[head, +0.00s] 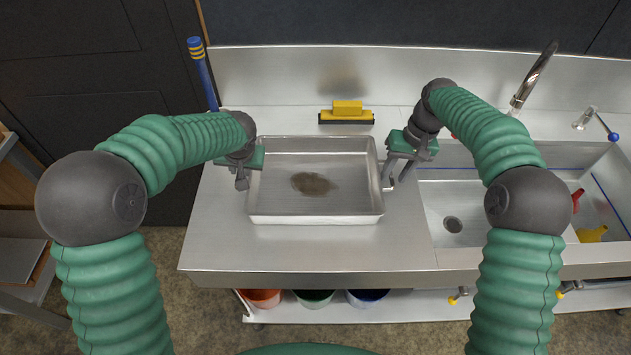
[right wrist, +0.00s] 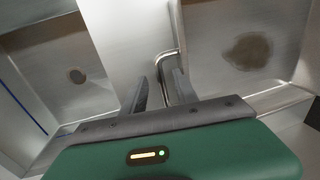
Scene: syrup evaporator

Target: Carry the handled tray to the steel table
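The handled tray (head: 315,219) is a shallow rectangular steel pan with a brown stain on its floor. It appears to rest level on the steel table (head: 220,235), left of the sink. My right gripper (head: 396,181) is at the tray's right side with its fingers apart. In the right wrist view, a bent metal handle (right wrist: 168,60) shows just beyond the spread fingers of the right gripper (right wrist: 161,88); I cannot tell whether they touch it. My left gripper (head: 242,181) is at the tray's left side; its finger gap and the left handle are hidden.
A yellow squeegee (head: 347,112) lies behind the tray. A blue handle (head: 202,75) stands at the back left. The sink (head: 453,205) with a faucet (head: 533,80) is on the right. Several buckets sit below the tabletop. Bare steel lies in front of the tray.

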